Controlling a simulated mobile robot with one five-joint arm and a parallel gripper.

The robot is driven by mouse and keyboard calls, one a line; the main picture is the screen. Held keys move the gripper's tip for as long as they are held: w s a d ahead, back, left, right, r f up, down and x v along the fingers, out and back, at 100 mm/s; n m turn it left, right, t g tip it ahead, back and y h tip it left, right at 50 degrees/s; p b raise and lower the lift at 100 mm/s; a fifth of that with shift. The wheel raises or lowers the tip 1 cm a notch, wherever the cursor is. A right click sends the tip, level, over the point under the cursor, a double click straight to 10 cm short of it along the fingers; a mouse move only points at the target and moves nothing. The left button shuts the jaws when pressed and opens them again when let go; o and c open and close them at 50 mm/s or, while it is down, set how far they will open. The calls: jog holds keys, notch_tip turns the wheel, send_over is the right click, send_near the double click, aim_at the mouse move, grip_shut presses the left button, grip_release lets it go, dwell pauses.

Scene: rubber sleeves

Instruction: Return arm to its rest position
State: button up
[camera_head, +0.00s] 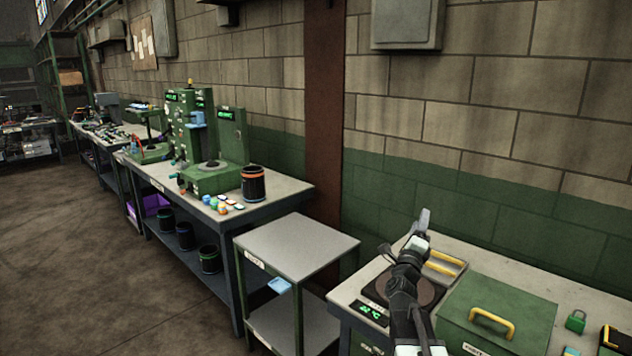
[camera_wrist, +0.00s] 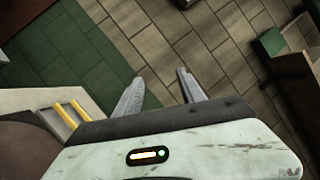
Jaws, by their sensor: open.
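My gripper (camera_head: 423,219) is raised above the right-hand bench, with my arm running down to the bottom edge of the head view. In the wrist view my gripper (camera_wrist: 160,82) shows two fingers spread apart, with nothing between them. Beyond the fingers is the block wall (camera_wrist: 175,35). My arm partly hides a round dark plate on a device with a green digital display (camera_head: 371,311).
A green box (camera_head: 500,312) with a yellow handle, a green padlock (camera_head: 576,321) and yellow handles (camera_head: 444,262) are close to my arm. A grey side table (camera_head: 296,245) stands left. A longer bench (camera_head: 280,195) holds green machines and a dark canister (camera_head: 253,184). Floor at left is clear.

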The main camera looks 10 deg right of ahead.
jog(key=a+f+n+g+y, duration=0.1)
jog(key=a+f+n+y, duration=0.4)
jog(key=a, duration=0.3)
jog(key=w+a+f+n+g+y, duration=0.1)
jog(key=a+f+n+g+y, duration=0.1)
jog(key=a+f+n+y, duration=0.5)
jog(key=a+f+n+g+y, duration=0.1)
jog(key=a+f+n, duration=0.35)
jog(key=a, duration=0.55)
jog(key=s+a+f+n+g, duration=0.2)
jog(key=s+f+n+g, duration=0.45)
jog(key=s+f, duration=0.3)
jog(key=s+d+f+n+g, duration=0.2)
jog(key=s+f+g, duration=0.1)
jog(key=s, duration=0.4)
jog(key=s+d+f+n+g+h, duration=0.1)
jog(key=s+d+f+n+g, duration=0.1)
jog(key=s+g, duration=0.3)
jog(key=s+f+n, duration=0.1)
jog(key=s, duration=0.2)
jog(key=shift+s+f+n, duration=0.15)
jog(key=shift+s+n, duration=0.15)
